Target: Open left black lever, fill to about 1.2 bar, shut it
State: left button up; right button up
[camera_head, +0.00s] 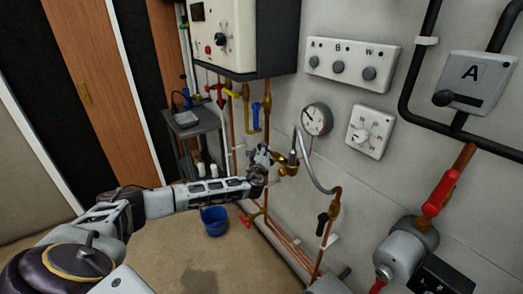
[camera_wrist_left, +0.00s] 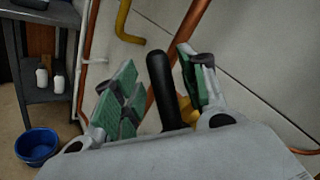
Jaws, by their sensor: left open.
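My left gripper (camera_head: 268,162) reaches in from the left to the left end of the filling loop. In the left wrist view its green-padded jaws (camera_wrist_left: 157,62) are open, one on each side of a black lever (camera_wrist_left: 162,95). The lever stands between the pads with gaps visible; its brass valve (camera_wrist_left: 189,112) shows behind. In the head view the gripper hides most of this lever. A braided hose (camera_head: 310,171) curves right from this valve to a second valve with a black lever (camera_head: 322,222). The round pressure gauge (camera_head: 317,119) is above; its reading is too small to tell. My right gripper is not in view.
A white boiler (camera_head: 224,35) hangs above, with coloured valves and copper pipes below. A blue bucket (camera_head: 214,222) stands on the floor, and it also shows in the wrist view (camera_wrist_left: 37,146). A small grey table (camera_head: 193,125) stands at the back. A red-handled valve (camera_head: 440,195) is at right.

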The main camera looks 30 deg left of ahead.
pick_arm(q)
jog(key=shift+x, duration=0.85)
grip_shut()
